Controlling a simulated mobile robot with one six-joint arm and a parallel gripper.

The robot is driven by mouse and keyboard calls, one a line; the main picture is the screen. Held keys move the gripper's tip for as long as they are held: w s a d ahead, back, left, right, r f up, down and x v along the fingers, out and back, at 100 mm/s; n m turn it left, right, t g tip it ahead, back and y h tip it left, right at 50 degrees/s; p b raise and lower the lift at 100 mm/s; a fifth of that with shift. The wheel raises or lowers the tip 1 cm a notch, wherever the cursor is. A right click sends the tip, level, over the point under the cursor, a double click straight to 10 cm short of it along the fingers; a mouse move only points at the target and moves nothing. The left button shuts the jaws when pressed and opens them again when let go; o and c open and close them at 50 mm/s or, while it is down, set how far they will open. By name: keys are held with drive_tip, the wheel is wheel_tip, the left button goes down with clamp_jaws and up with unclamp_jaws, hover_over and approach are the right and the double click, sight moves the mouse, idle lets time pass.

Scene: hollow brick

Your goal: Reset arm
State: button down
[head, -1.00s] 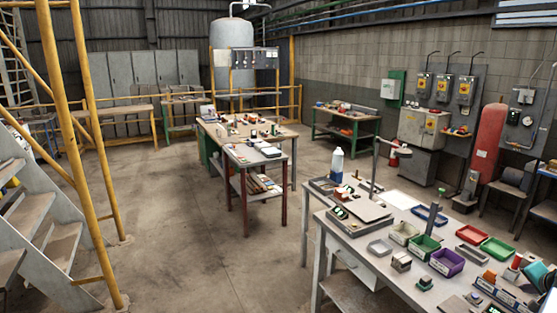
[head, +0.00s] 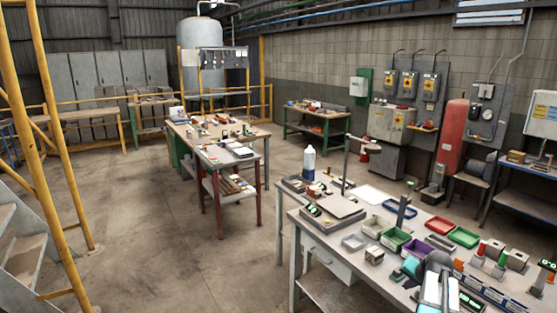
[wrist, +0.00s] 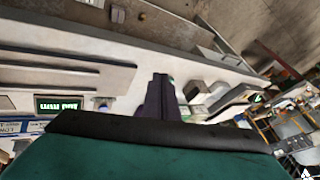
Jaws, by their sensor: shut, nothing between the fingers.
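My gripper (wrist: 161,82) shows in the wrist view as dark fingers pressed together, with nothing between them. A dark green body with a black edge fills the bottom of that view. The fingers appear over a light bench surface; their height above it is hard to judge. In the head view, teal and pale parts at the lower right, over the front of the workbench (head: 330,240), look like my arm. The fingertips cannot be made out there.
A second table (head: 250,135) stands behind. Yellow-railed stairs (head: 25,245) are at left. The floor (head: 150,220) between is clear.

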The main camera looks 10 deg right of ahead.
drive_tip(key=w+a+f+n+g+y, duration=0.1)
drive_tip(key=a+f+n, duration=0.3)
drive_tip(key=a, duration=0.8)
drive_tip(key=w+a+f+n+g+y, duration=0.15)
drive_tip(key=a+f, duration=0.35)
drive_tip(key=a, duration=0.8)
drive_tip(key=s+a+f+n+g, duration=0.1)
drive_tip(key=s+a+f+n, duration=0.15)
drive_tip(key=a, duration=0.55)
drive_tip(key=s+a+f+n+g, duration=0.2)
drive_tip(key=s+a, duration=0.1)
drive_tip(key=a, duration=0.4)
drive_tip(key=s+a+f+n+g, duration=0.1)
drive_tip(key=s+a+f+n, duration=0.15)
drive_tip(key=a, duration=0.55)
drive_tip(key=s+f+g+b, duration=0.5)
drive_tip(key=s+f+b, duration=0.6)
drive_tip(key=s+f, duration=1.5)
wheel_tip(320, 180, down, 4)
drive_tip(key=shift+s+d+f+m+g+b, duration=0.15)
drive_tip(key=shift+s+d+m+g+b, duration=0.1)
drive_tip(key=shift+s+m+g+b, duration=0.15)
drive_tip(key=shift+h, duration=0.25)
